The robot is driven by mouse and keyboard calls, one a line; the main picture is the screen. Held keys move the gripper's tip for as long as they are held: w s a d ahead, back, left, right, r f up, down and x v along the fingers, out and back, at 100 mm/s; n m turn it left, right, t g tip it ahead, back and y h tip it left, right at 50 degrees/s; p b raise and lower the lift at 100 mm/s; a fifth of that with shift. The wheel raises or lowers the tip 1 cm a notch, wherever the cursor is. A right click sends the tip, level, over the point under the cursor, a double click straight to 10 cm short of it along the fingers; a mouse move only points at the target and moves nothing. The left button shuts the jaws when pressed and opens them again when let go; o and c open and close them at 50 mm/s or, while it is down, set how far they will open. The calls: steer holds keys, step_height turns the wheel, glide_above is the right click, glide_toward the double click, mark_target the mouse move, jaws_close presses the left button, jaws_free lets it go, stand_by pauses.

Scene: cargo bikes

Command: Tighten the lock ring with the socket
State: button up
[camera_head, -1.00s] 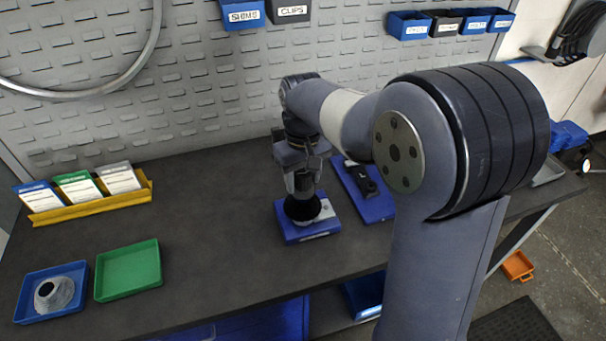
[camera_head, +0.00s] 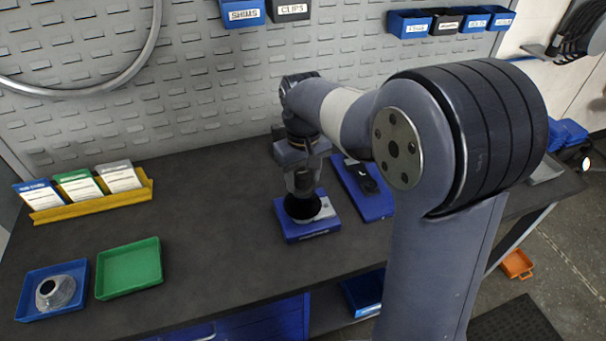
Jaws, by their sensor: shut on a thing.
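My gripper (camera_head: 303,180) is on the workbench's middle, pointing down, shut on a dark socket (camera_head: 303,206). The socket sits over a blue block-like fixture (camera_head: 307,232) with a light metal part at its right side. The lock ring cannot be made out; the socket and gripper cover the middle of the fixture. Whether the socket touches the ring cannot be told.
A blue tray with a black tool (camera_head: 366,190) lies just right of the fixture. At the left are a blue tray holding a grey metal part (camera_head: 60,290), an empty green tray (camera_head: 128,268) and a yellow card rack (camera_head: 90,202). The bench between is clear.

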steer(key=shift+f+b, duration=0.3)
steer(key=shift+f, duration=0.2)
stand_by(0.5)
stand_by(0.3)
steer(key=o, duration=0.5)
steer(key=c, duration=0.9)
jaws_close()
steer(key=shift+f, duration=0.1)
